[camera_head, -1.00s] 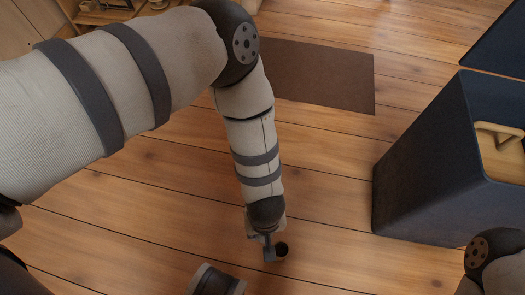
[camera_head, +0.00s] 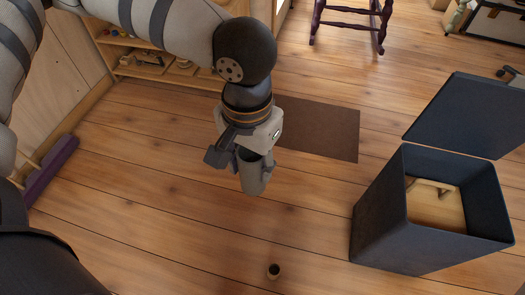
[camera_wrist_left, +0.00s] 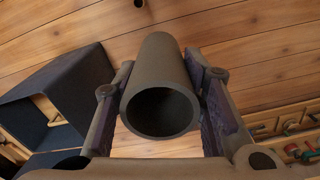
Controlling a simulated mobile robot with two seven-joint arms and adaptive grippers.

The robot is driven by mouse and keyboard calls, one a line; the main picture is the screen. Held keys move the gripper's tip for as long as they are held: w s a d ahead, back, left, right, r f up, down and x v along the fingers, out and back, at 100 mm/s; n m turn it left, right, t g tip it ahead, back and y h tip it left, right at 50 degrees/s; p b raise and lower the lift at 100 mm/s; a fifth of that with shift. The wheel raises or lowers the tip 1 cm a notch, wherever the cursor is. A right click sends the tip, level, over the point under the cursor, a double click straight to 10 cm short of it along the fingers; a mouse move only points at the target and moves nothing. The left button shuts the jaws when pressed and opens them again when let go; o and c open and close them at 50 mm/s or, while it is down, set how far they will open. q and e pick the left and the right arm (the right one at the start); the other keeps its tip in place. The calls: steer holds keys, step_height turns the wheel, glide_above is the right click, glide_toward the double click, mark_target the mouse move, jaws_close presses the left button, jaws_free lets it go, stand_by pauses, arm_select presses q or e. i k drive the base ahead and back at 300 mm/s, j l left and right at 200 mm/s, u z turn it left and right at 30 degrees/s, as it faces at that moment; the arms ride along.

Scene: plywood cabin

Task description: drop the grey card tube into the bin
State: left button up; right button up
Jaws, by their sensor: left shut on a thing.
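The grey card tube (camera_head: 253,178) is held in my left gripper (camera_head: 240,160), upright or nearly so and raised above the plank floor. The left wrist view shows its open, hollow end (camera_wrist_left: 160,110) toward the camera, with a finger of the gripper against each side. The dark blue bin (camera_head: 385,215) stands on the floor to the right of the tube, with a clear gap between them. It is open at the top and holds a light wooden piece (camera_head: 435,208). The bin also shows at the left of the left wrist view (camera_wrist_left: 75,85). My right gripper is not seen.
The bin's dark lid panel (camera_head: 465,115) is at its far side. A small dark-topped cup-like piece (camera_head: 273,271) stands on the floor at the front. A brown mat (camera_head: 320,130), a wooden shelf (camera_head: 150,62) and a purple rocking chair (camera_head: 350,20) are behind. Floor between tube and bin is free.

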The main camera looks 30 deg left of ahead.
mark_target(421, 221)
steer(key=i+l+z, duration=0.3)
steer(key=l, duration=0.3)
steer(key=i+l+z, duration=0.3)
steer(key=i+l, duration=0.15)
steer(key=i, duration=0.1)
